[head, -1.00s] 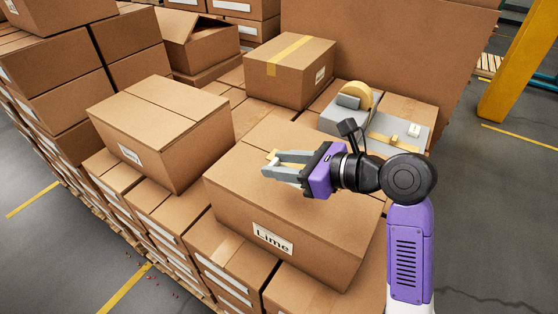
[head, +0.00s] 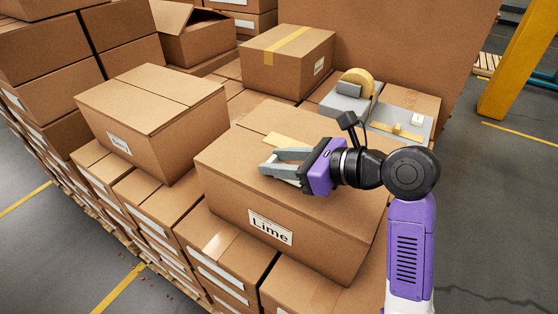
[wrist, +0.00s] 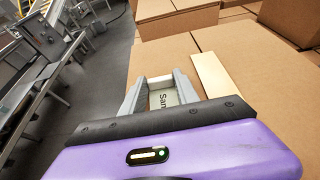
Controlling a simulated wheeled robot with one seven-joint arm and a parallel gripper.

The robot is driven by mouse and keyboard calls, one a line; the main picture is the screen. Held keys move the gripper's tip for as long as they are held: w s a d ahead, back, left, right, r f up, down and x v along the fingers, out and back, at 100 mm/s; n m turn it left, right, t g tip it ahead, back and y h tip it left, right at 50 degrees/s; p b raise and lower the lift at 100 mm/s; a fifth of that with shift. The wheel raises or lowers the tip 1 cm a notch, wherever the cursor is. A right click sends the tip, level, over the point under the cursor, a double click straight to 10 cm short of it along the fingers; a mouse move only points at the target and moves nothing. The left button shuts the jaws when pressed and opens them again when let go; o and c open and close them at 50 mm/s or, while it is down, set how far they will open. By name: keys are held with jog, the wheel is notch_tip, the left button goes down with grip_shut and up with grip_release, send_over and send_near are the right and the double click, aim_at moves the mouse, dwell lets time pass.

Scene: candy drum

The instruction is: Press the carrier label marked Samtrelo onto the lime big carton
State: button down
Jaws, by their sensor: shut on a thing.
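The lime big carton (head: 330,240) has a white "Lime" label on its front face. My gripper (head: 265,163) is low over its top, fingers pointing left. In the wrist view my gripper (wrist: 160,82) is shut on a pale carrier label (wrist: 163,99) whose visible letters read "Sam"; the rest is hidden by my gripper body. I cannot tell whether the label touches the carton. A pale yellow strip (head: 288,141) lies on the carton top beside the fingers, apart from them; it also shows in the wrist view (wrist: 217,75).
A closed carton (head: 155,120) stands to the left and a taped carton (head: 285,62) behind. A grey dispenser with a yellow roll (head: 357,83) and a grey tray (head: 400,125) sit at the back right. Stacked boxes surround the lime carton; its front top is clear.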

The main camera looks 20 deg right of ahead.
jog(key=shift+f, duration=0.45)
dwell(0.4)
jog(key=c, duration=0.9)
grip_release()
jog(key=shift+o, duration=0.3)
jog(key=shift+a+f, duration=0.1)
jog(key=v, duration=0.8)
jog(key=shift+w+r, duration=0.15)
jog(key=shift+r, duration=0.1)
notch_tip(320, 180, up, 4)
jog(key=p, duration=0.7)
jog(key=shift+r, duration=0.25)
jog(key=shift+r+p, duration=0.65)
jog(key=shift+r, duration=0.15)
